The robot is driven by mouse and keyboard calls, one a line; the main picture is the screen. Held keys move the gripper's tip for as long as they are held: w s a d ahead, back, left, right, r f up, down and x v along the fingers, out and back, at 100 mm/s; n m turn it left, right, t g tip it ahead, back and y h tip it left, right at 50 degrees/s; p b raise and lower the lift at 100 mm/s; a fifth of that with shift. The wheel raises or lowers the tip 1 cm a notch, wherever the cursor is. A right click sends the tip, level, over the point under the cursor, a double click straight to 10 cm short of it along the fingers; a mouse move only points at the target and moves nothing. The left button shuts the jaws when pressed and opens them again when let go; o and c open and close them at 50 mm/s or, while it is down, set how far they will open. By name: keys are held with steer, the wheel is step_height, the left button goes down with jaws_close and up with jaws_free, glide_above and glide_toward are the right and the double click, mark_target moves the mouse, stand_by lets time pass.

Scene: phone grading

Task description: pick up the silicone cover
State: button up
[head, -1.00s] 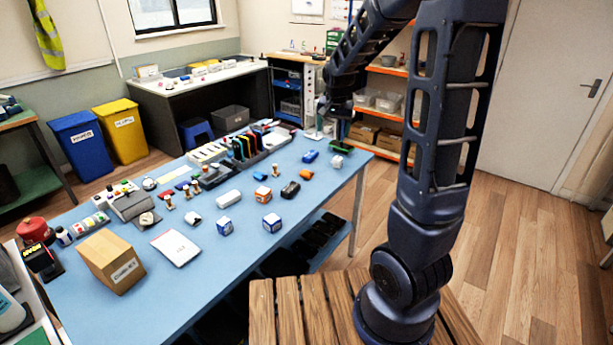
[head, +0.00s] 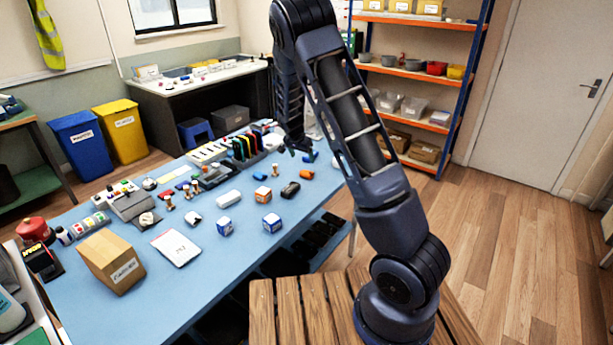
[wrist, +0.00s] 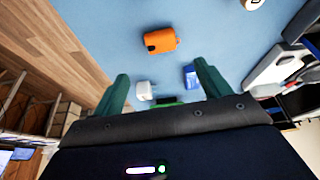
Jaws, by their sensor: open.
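An orange rounded piece with a dark opening at one end, which looks like the silicone cover (head: 306,174), lies on the blue table near its right edge. In the wrist view the cover (wrist: 160,40) lies beyond my fingertips, a little left of centre, with nothing touching it. My gripper (head: 297,150) hangs over the far right part of the table, behind the cover. In the wrist view its two green fingers (wrist: 163,80) are apart with nothing gripped between them.
A blue item (wrist: 190,76) and a white item (wrist: 144,90) lie near my fingers. A black item (head: 290,189), a white case (head: 228,198) and small boxes (head: 271,222) stand nearby.

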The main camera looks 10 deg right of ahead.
mark_target(306, 172)
steer(key=shift+x, duration=5.6)
steer(key=shift+w+a, duration=0.1)
steer(key=shift+a, duration=0.1)
steer(key=c, duration=1.1)
